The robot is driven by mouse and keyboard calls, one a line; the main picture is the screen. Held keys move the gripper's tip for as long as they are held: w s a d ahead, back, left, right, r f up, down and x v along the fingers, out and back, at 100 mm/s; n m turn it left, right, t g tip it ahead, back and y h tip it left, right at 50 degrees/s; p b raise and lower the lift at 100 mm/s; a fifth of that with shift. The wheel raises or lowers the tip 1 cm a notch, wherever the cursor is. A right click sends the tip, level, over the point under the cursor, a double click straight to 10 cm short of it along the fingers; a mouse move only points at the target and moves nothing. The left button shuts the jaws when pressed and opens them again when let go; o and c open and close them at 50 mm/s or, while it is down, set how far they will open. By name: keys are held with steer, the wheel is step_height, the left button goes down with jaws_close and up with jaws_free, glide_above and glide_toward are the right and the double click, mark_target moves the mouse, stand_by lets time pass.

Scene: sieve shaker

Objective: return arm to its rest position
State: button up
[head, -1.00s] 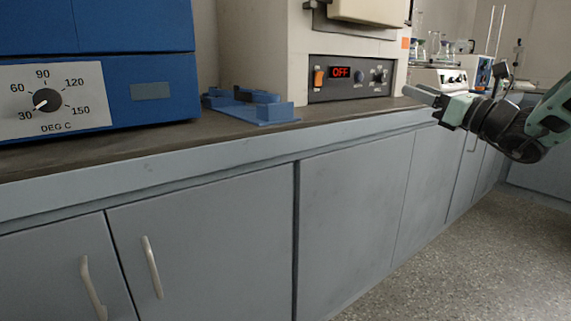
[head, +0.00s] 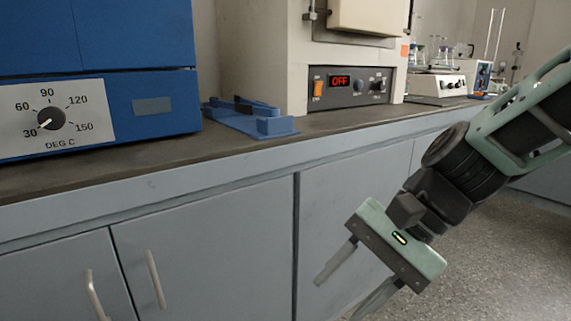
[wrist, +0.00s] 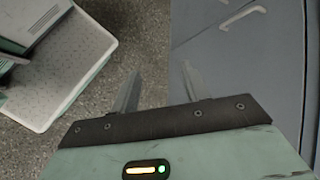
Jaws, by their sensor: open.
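My gripper (head: 353,288) hangs in front of the grey cupboard doors, below the worktop, at the lower right of the head view. Its two fingers are apart and point down and to the left, with nothing between them. In the wrist view the gripper (wrist: 158,82) also shows its two fingers spread and empty, over the speckled floor and the edge of a cupboard door. My arm reaches in from the right edge of the head view.
The worktop (head: 150,152) carries a blue oven (head: 95,85) with a dial, a blue holder (head: 262,122) and a furnace (head: 255,60) whose display reads OFF. Cupboard doors (head: 215,245) with protruding handles line the front. Speckled floor (head: 480,270) is open at right.

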steer(key=s+d+f+n+t+h+p, duration=0.1)
steer(key=s+d+f+n+h, duration=0.15)
steer(key=s+n+h, duration=0.35)
steer(key=s+d+f+n+t+h+p, duration=0.1)
steer(key=s+d+f+n, duration=0.2)
steer(key=n, duration=0.5)
step_height(320, 180, up, 39)
steer(key=p, duration=3.7)
steer(key=shift+d, duration=0.4)
